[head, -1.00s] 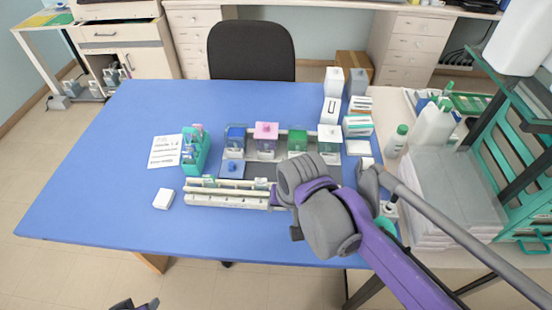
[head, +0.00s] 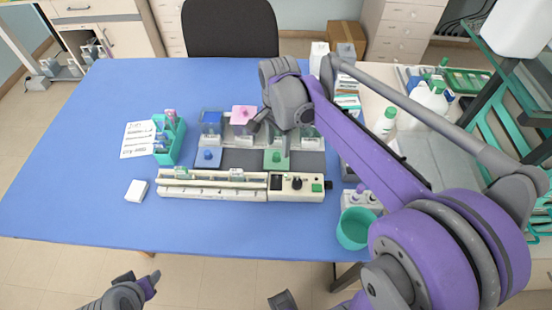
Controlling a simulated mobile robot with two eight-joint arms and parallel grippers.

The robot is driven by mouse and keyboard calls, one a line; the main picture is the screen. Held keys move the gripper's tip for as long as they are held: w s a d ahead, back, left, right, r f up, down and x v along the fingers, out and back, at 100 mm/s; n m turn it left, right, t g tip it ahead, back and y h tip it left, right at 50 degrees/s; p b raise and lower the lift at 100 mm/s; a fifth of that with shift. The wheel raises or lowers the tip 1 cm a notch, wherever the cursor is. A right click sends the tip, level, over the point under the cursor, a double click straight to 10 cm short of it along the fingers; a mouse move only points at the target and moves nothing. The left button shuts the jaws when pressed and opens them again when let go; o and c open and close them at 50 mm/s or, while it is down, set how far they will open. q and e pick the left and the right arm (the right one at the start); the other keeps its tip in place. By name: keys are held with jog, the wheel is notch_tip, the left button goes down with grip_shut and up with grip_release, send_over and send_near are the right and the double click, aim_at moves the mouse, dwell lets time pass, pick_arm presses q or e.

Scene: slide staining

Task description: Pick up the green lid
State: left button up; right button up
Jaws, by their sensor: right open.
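The green lid (head: 277,160), a flat square with a knob, lies on the grey mat (head: 240,160) in front of the row of jars. My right gripper (head: 259,121) is open over the jars, behind the lid and apart from it. Its wrist hides part of the row, including most of the jar behind the lid. My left gripper (head: 150,281) shows at the bottom left, in front of the table and far from the lid; its opening is unclear.
A blue lid (head: 208,157) lies left on the mat. A pink-lidded jar (head: 243,116) stands behind. A white staining device (head: 215,186) lies in front. A teal rack (head: 168,142) and teal cup (head: 354,229) stand at the sides. The table's left is clear.

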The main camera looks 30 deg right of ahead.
aim_at(277, 155)
jog(key=f, duration=0.4)
jog(key=shift+w+f, duration=0.3)
grip_shut()
